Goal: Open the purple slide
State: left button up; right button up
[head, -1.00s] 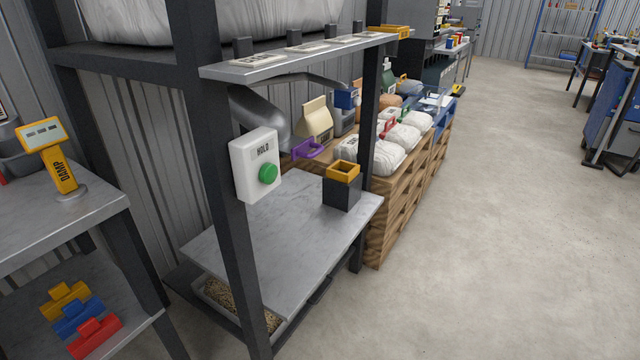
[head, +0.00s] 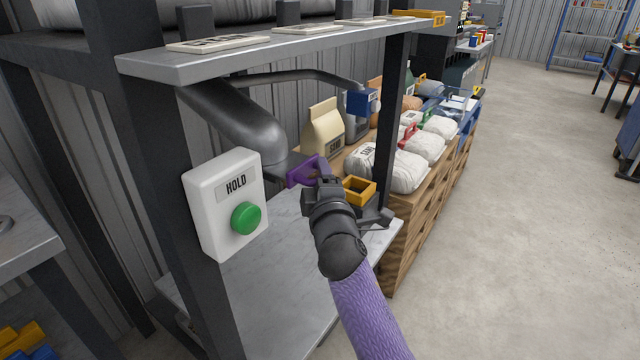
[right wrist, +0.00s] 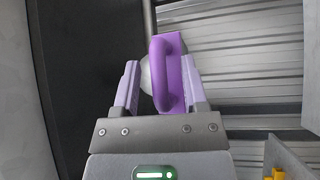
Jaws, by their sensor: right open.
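The purple slide (head: 303,171) sits at the lower end of a grey pipe (head: 235,125) in the head view. Its looped handle (right wrist: 170,78) stands between the fingers of my right gripper (right wrist: 162,88) in the right wrist view. The two lilac fingers are apart, one on each side of the handle, and I cannot tell whether either touches it. In the head view my right gripper (head: 322,178) is right up against the slide and hides part of it. My left gripper is not in view.
A white HOLD box (head: 228,203) with a green button is on the near dark post. A metal ledge (head: 270,55) runs above. White sacks (head: 398,168) lie behind.

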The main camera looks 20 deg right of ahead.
grip_shut()
dwell(1.0)
dwell(0.4)
